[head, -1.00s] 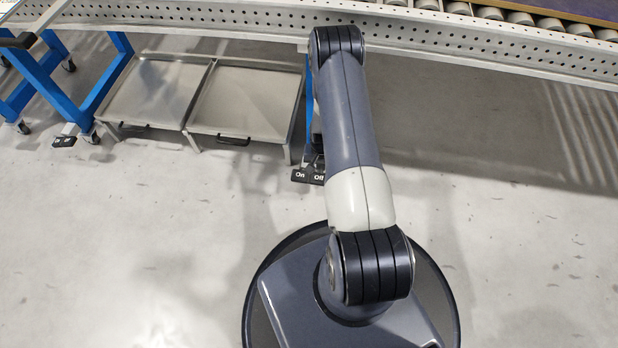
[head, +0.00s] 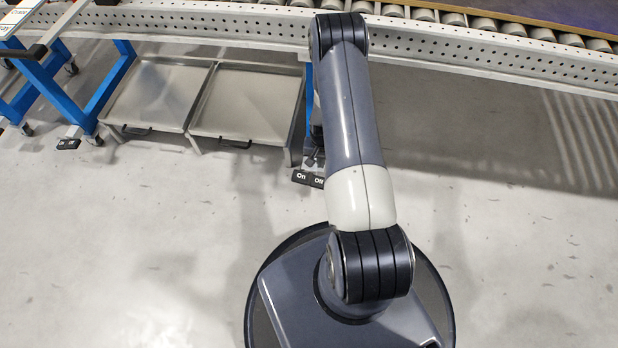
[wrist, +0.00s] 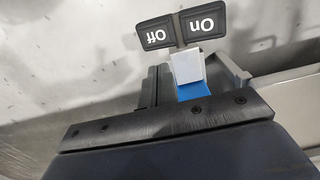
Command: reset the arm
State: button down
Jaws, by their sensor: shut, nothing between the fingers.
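My arm reaches up through the middle of the head view. Its far end and the gripper are hidden there beyond the elbow. In the wrist view, my gripper (wrist: 156,76) shows as a dark bolted bar with two short dark fingers close together. The fingers are shut and hold nothing. They hang over the floor side, beside a blue and white support (wrist: 187,68) and below the black On/Off pedals (wrist: 180,28), which look upside down. I cannot tell the distance between the fingers and the support.
A perforated metal conveyor frame (head: 460,45) with rollers (head: 482,23) crosses the top. Low metal trays (head: 248,98) stand at left of my arm, by a blue-legged stand (head: 62,92). The pedals (head: 308,178) lie close to my arm. The grey floor (head: 120,260) in front is open.

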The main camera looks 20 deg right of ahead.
jog(key=shift+r, duration=0.65)
notch_tip(320, 180, down, 7)
jog(key=b, duration=0.3)
jog(key=shift+f, duration=0.1)
jog(key=shift+r, duration=0.2)
